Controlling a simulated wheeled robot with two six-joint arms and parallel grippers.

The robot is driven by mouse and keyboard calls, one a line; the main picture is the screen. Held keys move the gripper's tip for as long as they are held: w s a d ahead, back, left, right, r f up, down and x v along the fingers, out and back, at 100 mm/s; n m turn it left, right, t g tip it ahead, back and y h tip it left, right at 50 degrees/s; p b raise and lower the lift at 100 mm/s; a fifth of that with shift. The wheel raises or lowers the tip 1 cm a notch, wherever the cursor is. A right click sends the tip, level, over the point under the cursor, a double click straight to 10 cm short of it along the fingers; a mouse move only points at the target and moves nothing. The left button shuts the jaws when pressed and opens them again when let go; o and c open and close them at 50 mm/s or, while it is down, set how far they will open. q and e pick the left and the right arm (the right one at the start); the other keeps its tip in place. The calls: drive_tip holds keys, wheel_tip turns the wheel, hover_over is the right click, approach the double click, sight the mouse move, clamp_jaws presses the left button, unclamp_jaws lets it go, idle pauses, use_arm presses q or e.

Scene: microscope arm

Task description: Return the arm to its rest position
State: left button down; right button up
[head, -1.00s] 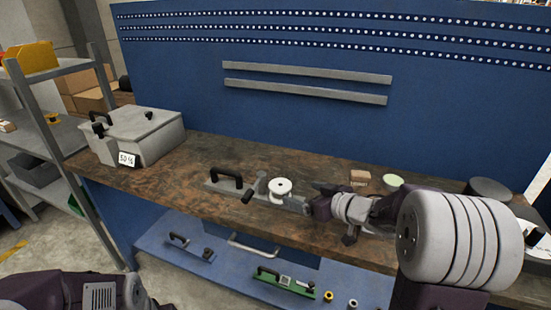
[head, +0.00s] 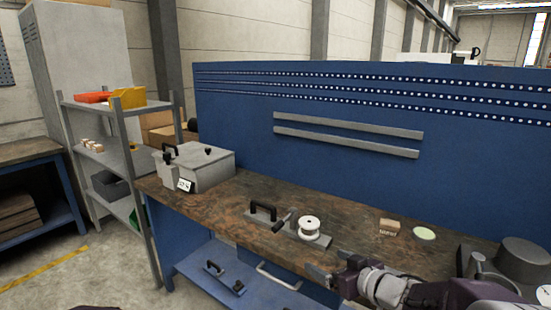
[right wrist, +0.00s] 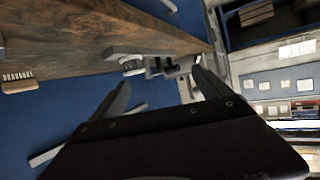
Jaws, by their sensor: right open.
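My right gripper (head: 323,268) is open and empty in front of the bench's front edge, apart from the fixture. In the right wrist view its two spread fingers (right wrist: 162,76) have nothing between them. A grey fixture (head: 312,239) with a black handle, a short black-ended lever and a white spool (head: 309,226) stands on the brown bench top, behind and left of the gripper. The fixture also shows beyond the fingers in the right wrist view (right wrist: 155,62), partly unclear. My left gripper is out of view.
A grey lidded box (head: 205,170) stands at the bench's left end. A small brown block (head: 389,227), a pale green disc (head: 424,234) and a dark round object (head: 522,258) are at the right. A blue lower shelf (head: 205,262) juts out below. A shelf rack (head: 115,165) stands left.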

drive_tip(key=s+d+f+m+g+h, duration=0.25)
drive_tip(key=s+f+g, duration=0.25)
drive_tip(key=s+f, duration=0.4)
drive_tip(key=s+d+f+m+g+h, duration=0.2)
drive_tip(key=s+f+m+g+h, duration=0.2)
drive_tip(key=s+f, duration=0.55)
use_arm(q)
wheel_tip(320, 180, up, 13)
drive_tip(key=p, duration=1.3)
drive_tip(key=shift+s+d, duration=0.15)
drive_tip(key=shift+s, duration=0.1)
use_arm(e)
drive_tip(key=s+r+n+g, duration=0.1)
drive_tip(key=s+r, duration=0.3)
drive_tip(key=r, duration=1)
drive_tip(key=shift+r+g, duration=0.15)
drive_tip(key=shift+g, duration=0.25)
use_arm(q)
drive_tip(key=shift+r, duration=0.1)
